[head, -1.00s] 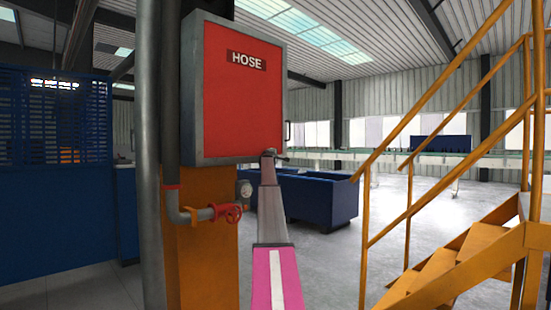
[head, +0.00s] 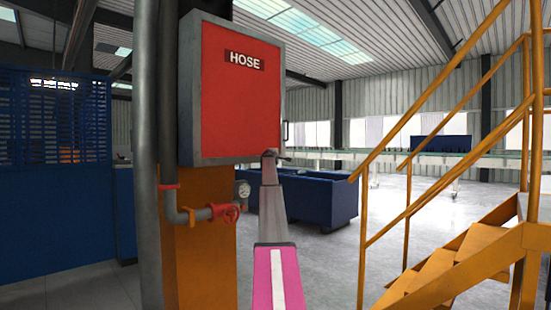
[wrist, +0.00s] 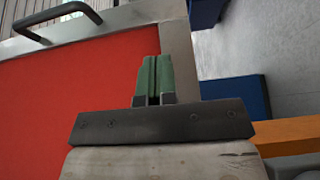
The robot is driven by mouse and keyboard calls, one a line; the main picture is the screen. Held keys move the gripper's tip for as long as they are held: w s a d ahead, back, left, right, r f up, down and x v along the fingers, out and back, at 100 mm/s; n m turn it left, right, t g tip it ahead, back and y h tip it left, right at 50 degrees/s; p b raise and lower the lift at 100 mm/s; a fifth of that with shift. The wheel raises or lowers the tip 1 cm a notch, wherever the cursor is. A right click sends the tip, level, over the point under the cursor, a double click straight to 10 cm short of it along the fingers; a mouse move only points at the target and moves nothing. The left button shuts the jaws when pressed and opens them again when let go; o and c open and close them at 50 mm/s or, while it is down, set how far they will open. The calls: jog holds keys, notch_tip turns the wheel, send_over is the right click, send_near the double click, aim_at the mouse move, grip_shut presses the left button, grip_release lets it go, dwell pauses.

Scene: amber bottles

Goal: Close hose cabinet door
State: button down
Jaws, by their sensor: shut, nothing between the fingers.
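The hose cabinet door (head: 240,92) is a red panel with a grey metal border, marked HOSE, at upper centre in the head view. It looks flush or nearly flush; I see no clear gap. Its dark handle (head: 285,132) is on the right edge. The handle also shows at upper left in the wrist view (wrist: 57,20). My gripper (head: 270,154) is at the door's lower right corner, below the handle.
The cabinet is on an orange column (head: 207,265). A grey pipe (head: 147,150) and a red valve wheel (head: 226,213) are at its left and below. A blue bin (head: 310,205) stands behind. Orange stairs (head: 450,265) are at the right, with clear floor between.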

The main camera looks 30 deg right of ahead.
jog(key=s+d, duration=0.2)
jog(key=s, duration=0.8)
jog(key=shift+s+d, duration=0.15)
jog(key=shift+s, duration=0.2)
jog(key=s+a+f+m+g+y, duration=0.1)
jog(key=a+f+y, duration=0.1)
jog(key=a+f, duration=0.9)
jog(key=s+a+f+m+g+y, duration=0.1)
jog(key=s+a+f+m+y, duration=0.1)
jog(key=a+f, duration=0.9)
jog(key=s+a+f+m+g+y, duration=0.15)
jog(key=s+a+f, duration=0.35)
jog(key=a+f, duration=0.6)
jog(key=s+a+f+m+g+y, duration=0.15)
jog(key=s+a+f, duration=0.35)
jog(key=a+f, duration=0.6)
jog(key=s+a+f+g+y, duration=0.3)
jog(key=s+a+f+y, duration=0.1)
jog(key=s+a+f, duration=1.15)
jog(key=s+a+f+m+g+y, duration=0.1)
jog(key=s+a+f, duration=0.2)
jog(key=s+a, duration=0.4)
jog(key=s+a+f+m+g+y, duration=0.1)
jog(key=s+a+f, duration=0.3)
jog(key=s, duration=1)
jog(key=a+g, duration=0.1)
jog(key=a, duration=0.2)
jog(key=shift+s+a+f+g, duration=0.15)
jog(key=shift+s+a+g, duration=0.15)
jog(key=shift+s, duration=0.05)
